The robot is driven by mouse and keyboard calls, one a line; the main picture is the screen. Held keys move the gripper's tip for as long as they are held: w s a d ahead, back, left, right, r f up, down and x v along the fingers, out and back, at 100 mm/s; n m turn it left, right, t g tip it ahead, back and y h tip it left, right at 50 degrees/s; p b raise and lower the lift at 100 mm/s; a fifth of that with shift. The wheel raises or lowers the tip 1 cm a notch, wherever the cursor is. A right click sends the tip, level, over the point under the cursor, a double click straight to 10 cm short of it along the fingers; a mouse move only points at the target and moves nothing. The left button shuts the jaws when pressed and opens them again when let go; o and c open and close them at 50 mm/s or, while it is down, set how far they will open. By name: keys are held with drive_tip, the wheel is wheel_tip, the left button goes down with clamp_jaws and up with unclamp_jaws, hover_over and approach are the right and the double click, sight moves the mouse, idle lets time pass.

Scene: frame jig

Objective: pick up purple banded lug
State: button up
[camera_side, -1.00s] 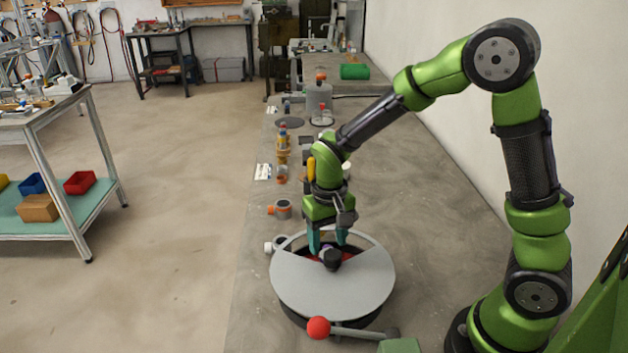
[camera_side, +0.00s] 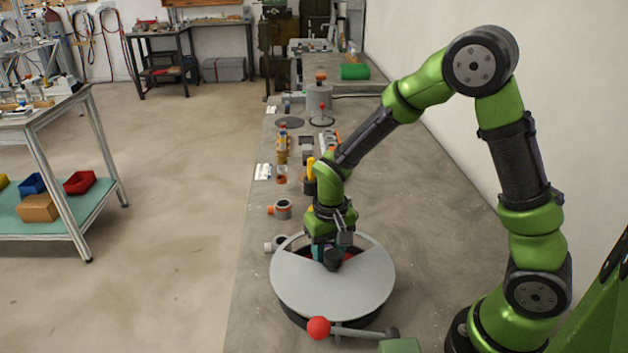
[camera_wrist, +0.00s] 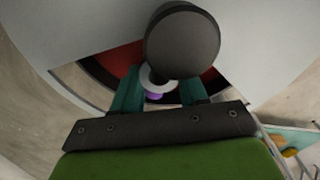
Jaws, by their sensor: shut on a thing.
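My gripper (camera_side: 325,252) points down into the open wedge of a round grey-covered drum (camera_side: 330,290). In the wrist view my gripper (camera_wrist: 157,97) has its two teal fingers on either side of a small piece, the purple banded lug (camera_wrist: 154,96), and is shut on it. Only a purple patch of the lug and a pale ring above it show there. A dark round knob (camera_wrist: 182,40) of the drum hides part of this area. In the side view the lug is hidden behind the knob and the fingers.
The drum's grey cover (camera_wrist: 95,62) lies close around my fingers, with a red floor (camera_wrist: 122,62) in the opening. A red-balled lever (camera_side: 318,328) is at the drum's front. The bench to the right is clear.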

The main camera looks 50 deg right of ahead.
drive_tip(key=shift+r, duration=0.1)
wheel_tip(320, 180, up, 17)
drive_tip(key=shift+w+d+f, duration=1.5)
drive_tip(key=shift+d+f, duration=0.3)
drive_tip(key=shift+d, duration=1.25)
drive_tip(key=shift+w+d+f, duration=1.45)
drive_tip(key=shift+d+f, duration=0.3)
drive_tip(key=shift+d, duration=1.35)
drive_tip(key=shift+w+d+f, duration=1.5)
drive_tip(key=shift+d+f, duration=0.3)
drive_tip(key=shift+d, duration=1.25)
drive_tip(key=shift+f, duration=0.1)
drive_tip(key=shift+f, duration=0.75)
drive_tip(key=shift+f, duration=0.3)
drive_tip(key=shift+f, duration=0.5)
